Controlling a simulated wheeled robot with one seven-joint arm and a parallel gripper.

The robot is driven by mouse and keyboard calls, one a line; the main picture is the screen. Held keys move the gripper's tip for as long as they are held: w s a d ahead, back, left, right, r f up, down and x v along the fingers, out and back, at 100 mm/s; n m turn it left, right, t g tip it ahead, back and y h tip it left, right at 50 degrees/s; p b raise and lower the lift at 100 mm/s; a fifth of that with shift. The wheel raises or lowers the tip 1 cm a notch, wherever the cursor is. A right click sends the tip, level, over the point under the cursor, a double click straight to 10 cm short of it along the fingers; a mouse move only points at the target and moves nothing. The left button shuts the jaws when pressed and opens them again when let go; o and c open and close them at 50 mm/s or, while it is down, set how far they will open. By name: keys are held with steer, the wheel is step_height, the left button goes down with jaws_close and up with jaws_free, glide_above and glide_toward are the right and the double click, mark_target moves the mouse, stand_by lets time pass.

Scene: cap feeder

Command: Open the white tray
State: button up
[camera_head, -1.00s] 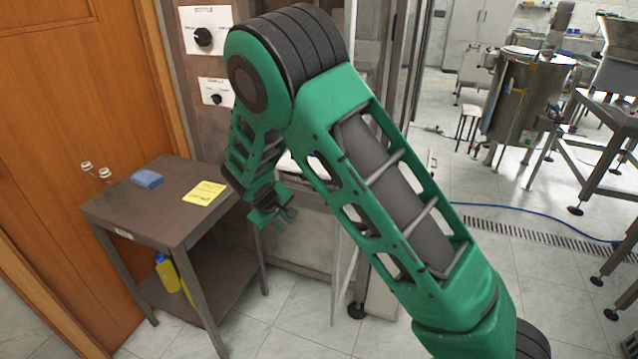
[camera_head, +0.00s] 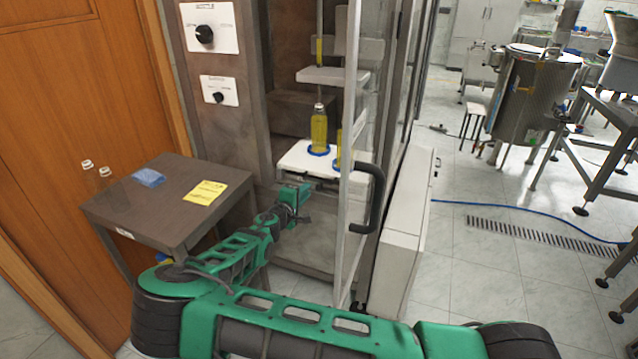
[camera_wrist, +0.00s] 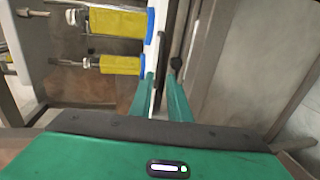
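The white tray (camera_head: 296,155) is a flat white shelf inside the machine. Two yellow bottles stand on it in blue rings; the nearer bottle is partly behind the door frame. My gripper (camera_head: 304,198) is low at the tray's front, just below its front edge. In the wrist view the picture is turned sideways, and the tray's edge (camera_wrist: 155,48) shows as a thin white strip. There my gripper (camera_wrist: 161,78) has its two green fingers apart, with the strip's end and a dark piece near the tips. Whether the fingers touch anything is unclear.
A door frame with a dark handle (camera_head: 372,200) stands to the right of my gripper. A brown side table (camera_head: 150,205) with a yellow note (camera_head: 205,192) and a blue item (camera_head: 148,177) is on the left. A white cabinet (camera_head: 402,235) stands at the right.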

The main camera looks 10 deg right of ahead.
mark_target(316, 181)
steer(key=x, duration=1)
steer(key=shift+w+d+f, duration=0.1)
steer(key=shift+w+d, duration=0.15)
steer(key=shift+c, duration=0.5)
jaws_close()
